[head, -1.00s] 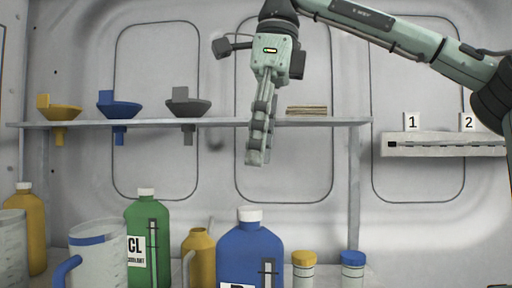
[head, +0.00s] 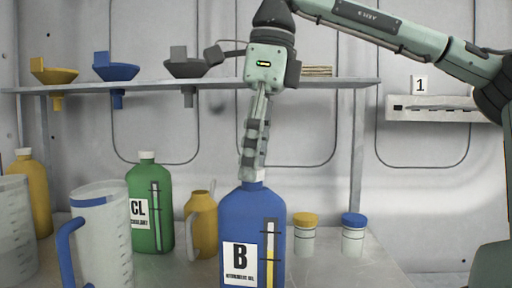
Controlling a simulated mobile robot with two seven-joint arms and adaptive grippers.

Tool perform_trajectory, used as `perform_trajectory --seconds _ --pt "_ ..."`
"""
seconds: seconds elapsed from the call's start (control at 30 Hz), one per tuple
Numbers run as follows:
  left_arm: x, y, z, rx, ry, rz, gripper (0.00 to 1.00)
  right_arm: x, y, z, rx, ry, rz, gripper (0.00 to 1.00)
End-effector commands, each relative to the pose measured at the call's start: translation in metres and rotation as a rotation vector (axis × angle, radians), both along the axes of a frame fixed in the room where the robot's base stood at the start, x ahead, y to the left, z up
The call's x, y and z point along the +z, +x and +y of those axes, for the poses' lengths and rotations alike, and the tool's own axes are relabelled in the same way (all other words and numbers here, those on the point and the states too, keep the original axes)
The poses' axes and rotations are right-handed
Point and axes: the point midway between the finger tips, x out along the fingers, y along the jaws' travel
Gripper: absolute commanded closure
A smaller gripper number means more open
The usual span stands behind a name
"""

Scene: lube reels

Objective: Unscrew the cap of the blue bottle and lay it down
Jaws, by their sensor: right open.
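The blue bottle (head: 246,224) with a "B" label stands upright at the front middle of the bench. Its white cap (head: 258,174) shows only in part, because my right gripper (head: 251,176) hangs in front of it or around it. The right gripper points straight down, with its fingertips at the height of the cap. It is open, and I cannot tell whether the fingers touch the cap. My left gripper is not in view.
A clear jug with a blue handle (head: 103,240) stands left of the blue bottle. Behind are a green bottle (head: 160,228), a yellow can (head: 203,224) and two capped jars (head: 304,240). A shelf (head: 215,84) with funnels crosses above. The bench (head: 345,272) is clear at the right.

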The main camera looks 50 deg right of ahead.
Motion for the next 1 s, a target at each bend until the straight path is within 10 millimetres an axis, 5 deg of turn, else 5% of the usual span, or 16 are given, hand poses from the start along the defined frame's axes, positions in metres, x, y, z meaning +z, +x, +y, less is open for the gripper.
perform_trajectory --seconds 0.1,0.53,1.0 --pt "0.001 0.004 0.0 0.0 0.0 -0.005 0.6 0.0 0.0 0.0 0.0 0.0 0.0 0.42" --pt "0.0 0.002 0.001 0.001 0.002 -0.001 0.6 0.0 0.0 0.0 0.0 0.0 0.0 0.94" --pt "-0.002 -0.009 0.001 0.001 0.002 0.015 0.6 0.0 0.001 -0.001 0.448 0.001 0.0 0.94"
